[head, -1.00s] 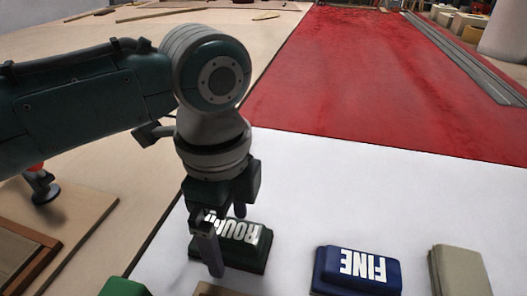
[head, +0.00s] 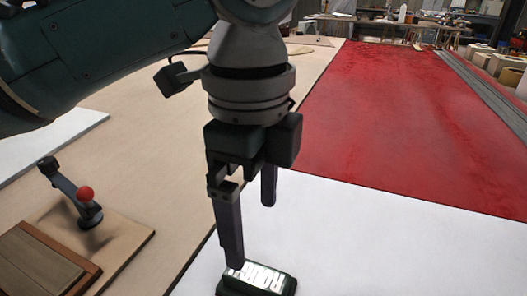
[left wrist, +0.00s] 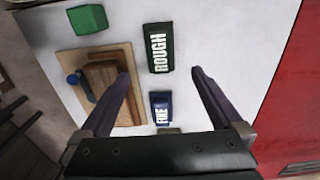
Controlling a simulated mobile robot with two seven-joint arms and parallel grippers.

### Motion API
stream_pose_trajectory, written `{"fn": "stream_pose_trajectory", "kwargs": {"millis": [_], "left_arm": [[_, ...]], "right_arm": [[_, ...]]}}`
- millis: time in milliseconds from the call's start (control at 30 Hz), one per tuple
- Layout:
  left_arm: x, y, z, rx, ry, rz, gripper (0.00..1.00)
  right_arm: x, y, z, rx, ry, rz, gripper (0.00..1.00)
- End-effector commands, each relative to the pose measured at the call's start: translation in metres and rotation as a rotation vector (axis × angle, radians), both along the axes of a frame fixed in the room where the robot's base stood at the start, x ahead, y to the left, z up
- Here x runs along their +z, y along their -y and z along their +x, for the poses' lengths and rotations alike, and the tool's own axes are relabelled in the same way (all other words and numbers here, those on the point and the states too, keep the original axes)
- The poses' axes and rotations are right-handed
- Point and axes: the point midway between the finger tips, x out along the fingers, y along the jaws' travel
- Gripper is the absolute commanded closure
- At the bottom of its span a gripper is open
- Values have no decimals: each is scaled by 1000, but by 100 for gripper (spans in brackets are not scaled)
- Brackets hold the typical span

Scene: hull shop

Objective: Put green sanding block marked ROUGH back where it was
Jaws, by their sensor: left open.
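The dark green sanding block marked ROUGH (head: 258,281) lies on the white surface at the bottom of the head view, partly cut off by the frame edge. It shows whole in the left wrist view (left wrist: 160,48), label up. My left gripper (head: 252,232) is open and empty, its fingers pointing down above the block. In the left wrist view the open fingertips (left wrist: 161,74) have the block ahead between them, apart from it. My right gripper is in neither view.
A blue block marked FINE (left wrist: 161,107) and a plain brighter green block (left wrist: 88,20) lie nearby. A wooden board (left wrist: 70,62) carries a brown wooden piece. A clamp with a red knob (head: 86,193) stands at left. A red sheet (head: 400,130) lies beyond the white surface (head: 390,240).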

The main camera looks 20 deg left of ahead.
Motion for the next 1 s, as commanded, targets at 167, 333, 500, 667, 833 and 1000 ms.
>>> {"fn": "stream_pose_trajectory", "kwargs": {"millis": [167,333,500,667,833,1000], "left_arm": [[-13,12,-14,47,4,-49,0],[-39,37,-53,292,29,-207,0],[-55,24,-91,722,71,-324,0],[-60,-22,-126,1107,138,-316,0],[-58,-61,-152,1332,203,-266,0],[-55,-80,-164,1421,241,-236,0]], "right_arm": [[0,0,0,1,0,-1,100],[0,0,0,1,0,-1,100],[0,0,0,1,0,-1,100],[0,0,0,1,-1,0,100],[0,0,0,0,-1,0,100],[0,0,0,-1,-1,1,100]]}}
